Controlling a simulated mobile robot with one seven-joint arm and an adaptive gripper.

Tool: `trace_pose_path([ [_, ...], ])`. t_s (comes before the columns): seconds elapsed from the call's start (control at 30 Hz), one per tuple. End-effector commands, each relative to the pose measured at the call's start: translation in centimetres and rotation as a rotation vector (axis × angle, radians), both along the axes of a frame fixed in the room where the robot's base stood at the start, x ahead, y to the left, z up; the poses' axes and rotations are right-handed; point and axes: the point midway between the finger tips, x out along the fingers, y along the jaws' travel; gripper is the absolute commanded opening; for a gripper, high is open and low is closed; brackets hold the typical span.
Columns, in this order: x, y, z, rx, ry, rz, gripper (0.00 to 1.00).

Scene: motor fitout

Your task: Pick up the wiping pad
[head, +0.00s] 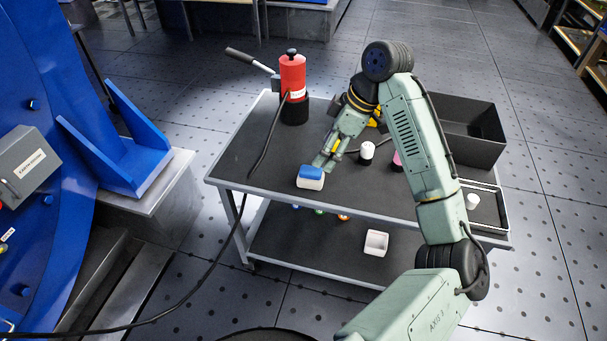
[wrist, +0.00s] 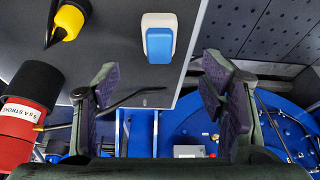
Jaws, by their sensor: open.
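The wiping pad (head: 311,177) is a small block with a blue top and a white lower part. It lies on the dark top of the cart (head: 262,165), near its front edge. My gripper (head: 325,161) is just behind and above the pad, pointing down toward it. In the wrist view the pad (wrist: 159,38) appears ahead of my open fingers (wrist: 165,88), roughly centred between them, with nothing in the grip. Whether the fingertips are level with the pad is hard to tell.
A red hand pump (head: 292,78) with a lever and black hose stands at the cart's back left. A white-topped jar (head: 366,151) and a dark bin (head: 470,135) are to the right. A blue bracket (head: 120,160) is off to the left.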

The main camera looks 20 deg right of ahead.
Motion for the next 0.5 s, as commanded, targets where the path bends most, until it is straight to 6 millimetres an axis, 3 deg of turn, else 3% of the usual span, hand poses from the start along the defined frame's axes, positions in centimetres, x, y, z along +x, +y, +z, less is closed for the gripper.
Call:
trace_pose_path([
  [0.2,0.7,1.2,-3.2,0.001,0.000,0.000,0.65],
  [0.5,1.2,2.1,-5.7,0.000,0.000,0.000,0.65],
])
